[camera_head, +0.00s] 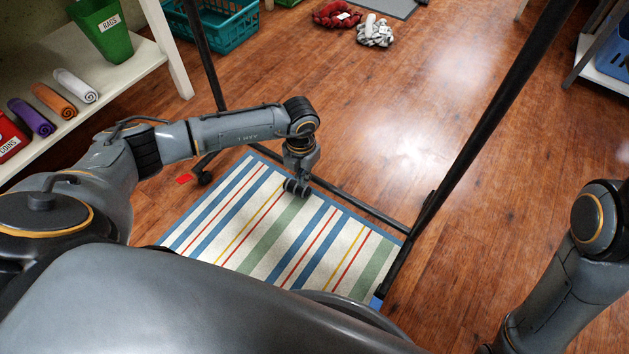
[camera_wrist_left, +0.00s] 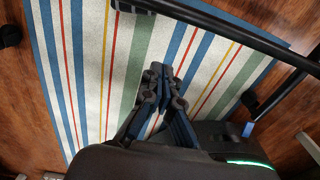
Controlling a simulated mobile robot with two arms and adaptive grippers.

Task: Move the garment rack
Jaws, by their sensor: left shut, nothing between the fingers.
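The garment rack is a black frame with casters. In the head view its right post (camera_head: 478,135) slants up to the top edge, and its left post (camera_head: 203,52) rises at the upper left. A low bar (camera_head: 360,209) joins them across the striped rug. In the left wrist view a dark rack bar (camera_wrist_left: 235,33) crosses the upper right. My left gripper (camera_head: 297,188) points down over the rug, just on the near side of the low bar. Its fingers (camera_wrist_left: 165,76) look closed and hold nothing. My right arm shows at the right edge; its gripper is out of view.
The striped rug (camera_head: 240,222) lies under the rack. A white shelf (camera_head: 110,75) with rolled towels and a green bin (camera_head: 103,32) is at left. A teal basket (camera_head: 228,30) and gloves (camera_head: 374,31) lie beyond. Wood floor at right of the rack is clear.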

